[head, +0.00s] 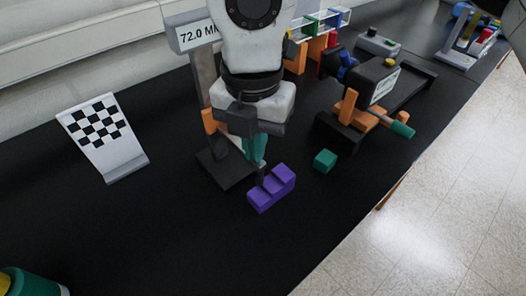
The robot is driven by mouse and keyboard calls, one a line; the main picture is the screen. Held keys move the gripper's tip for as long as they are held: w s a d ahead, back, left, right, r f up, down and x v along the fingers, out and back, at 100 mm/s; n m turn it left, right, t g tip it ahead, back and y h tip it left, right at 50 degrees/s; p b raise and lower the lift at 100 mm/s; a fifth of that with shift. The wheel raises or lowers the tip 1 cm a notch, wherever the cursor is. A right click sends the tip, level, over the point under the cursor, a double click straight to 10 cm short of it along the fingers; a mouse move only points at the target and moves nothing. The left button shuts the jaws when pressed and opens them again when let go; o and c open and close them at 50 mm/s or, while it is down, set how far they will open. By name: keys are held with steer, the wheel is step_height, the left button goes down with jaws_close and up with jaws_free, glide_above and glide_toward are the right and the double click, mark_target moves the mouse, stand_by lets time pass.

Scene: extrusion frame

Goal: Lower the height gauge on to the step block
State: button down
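The height gauge has a grey column (205,88) on a dark flat base (222,168). A sign at its top (192,36) reads 72.0, with its right end covered by my arm. An orange part (210,122) sits low on the column, partly hidden. The purple step block (272,188) lies on the black bench just right of and in front of the base. My gripper (254,150) points down beside the column, above and behind the step block. A teal part (256,147) shows at its fingers; I cannot tell whether they grip it or touch the block.
A teal cube (324,161) lies right of the step block. A black and orange vise-like device (370,90) stands behind it. A checkered board (103,135) stands at left. A green cylinder (30,283) shows at front left. The bench front is clear; its edge runs along the right.

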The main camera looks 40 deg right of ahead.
steer(key=shift+f+b, duration=2.15)
steer(key=shift+r+p, duration=1.85)
steer(key=shift+r, duration=2.2)
